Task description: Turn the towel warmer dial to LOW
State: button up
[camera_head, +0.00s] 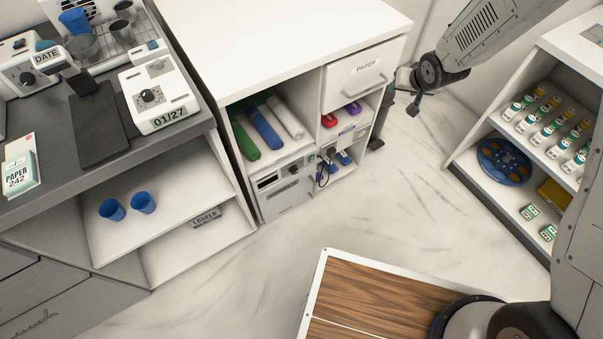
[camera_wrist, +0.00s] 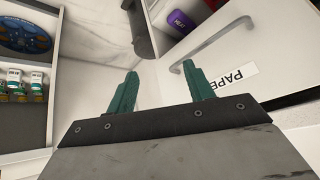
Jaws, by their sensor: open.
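The appliance that seems to be the towel warmer (camera_head: 288,194) sits low in the white cabinet, below rolled green, blue and white towels (camera_head: 262,128). It has a small dark display and a dark dial (camera_head: 294,170) on its front. The dial is too small to read, and I cannot tell its setting. My gripper (camera_wrist: 162,84) is open and empty in the wrist view, its two green fingers apart, beside the PAPER drawer. In the head view my arm's end (camera_head: 414,98) is right of the cabinet, away from the appliance. The wrist view does not show the dial.
The PAPER drawer (camera_head: 364,75) with its bar handle is at the cabinet's upper right. Red, purple and blue items lie below it. A shelf (camera_head: 463,158) with bottles and a blue reel stands at right. The marble floor (camera_head: 270,262) between is clear.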

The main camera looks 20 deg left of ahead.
jog(key=a+f+y, duration=0.2)
jog(key=a+f, duration=0.4)
jog(key=f, duration=0.4)
jog(key=g+y, duration=0.1)
jog(key=y, duration=0.9)
send_near(297, 172)
jog(key=shift+m, duration=0.4)
jog(key=x, duration=0.8)
jog(key=shift+a+r, duration=0.15)
jog(key=c, duration=1)
